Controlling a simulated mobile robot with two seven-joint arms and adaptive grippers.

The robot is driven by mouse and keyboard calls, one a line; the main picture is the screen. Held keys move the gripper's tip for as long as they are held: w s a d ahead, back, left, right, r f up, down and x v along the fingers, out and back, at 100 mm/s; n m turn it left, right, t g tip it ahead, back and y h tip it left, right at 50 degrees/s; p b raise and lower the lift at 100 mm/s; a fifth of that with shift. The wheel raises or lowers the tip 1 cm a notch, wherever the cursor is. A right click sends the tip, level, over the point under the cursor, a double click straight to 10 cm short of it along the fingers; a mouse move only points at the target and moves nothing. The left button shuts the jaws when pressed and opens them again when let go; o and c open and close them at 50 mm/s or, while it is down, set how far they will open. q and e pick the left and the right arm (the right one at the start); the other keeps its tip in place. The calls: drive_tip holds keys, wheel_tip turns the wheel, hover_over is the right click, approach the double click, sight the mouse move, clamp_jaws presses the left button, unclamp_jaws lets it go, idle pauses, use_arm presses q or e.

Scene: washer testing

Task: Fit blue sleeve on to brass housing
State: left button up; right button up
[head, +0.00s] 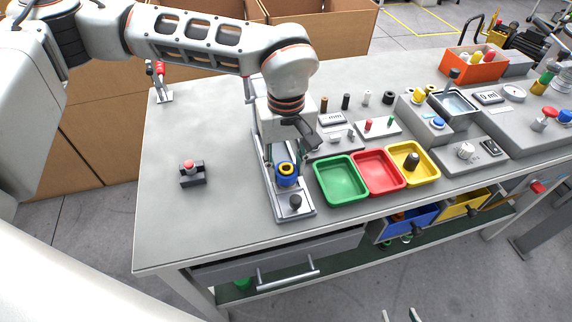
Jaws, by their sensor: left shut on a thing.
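The blue sleeve (288,181) is upright at the front part of a grey metal fixture plate on the bench. A yellow-brass ring with a dark hole, which looks like the top of the brass housing (286,168), shows inside the sleeve's upper rim. How far down the sleeve sits around it is hidden. My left gripper (286,166) points down from above, its fingers on either side of the sleeve and shut on it. My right gripper (400,315) shows only as two separated fingertips at the bottom edge, empty and open, over the floor in front of the bench.
Green (341,181), red (379,173) and yellow (432,175) trays stand right of the fixture; the yellow one holds a dark part. A dark knob (296,201) is at the fixture's front end. A red button box (191,172) stands left, with clear bench around it.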

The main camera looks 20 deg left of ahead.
use_arm(q)
drive_tip(key=o, duration=1.2)
wheel_tip(320, 180, up, 12)
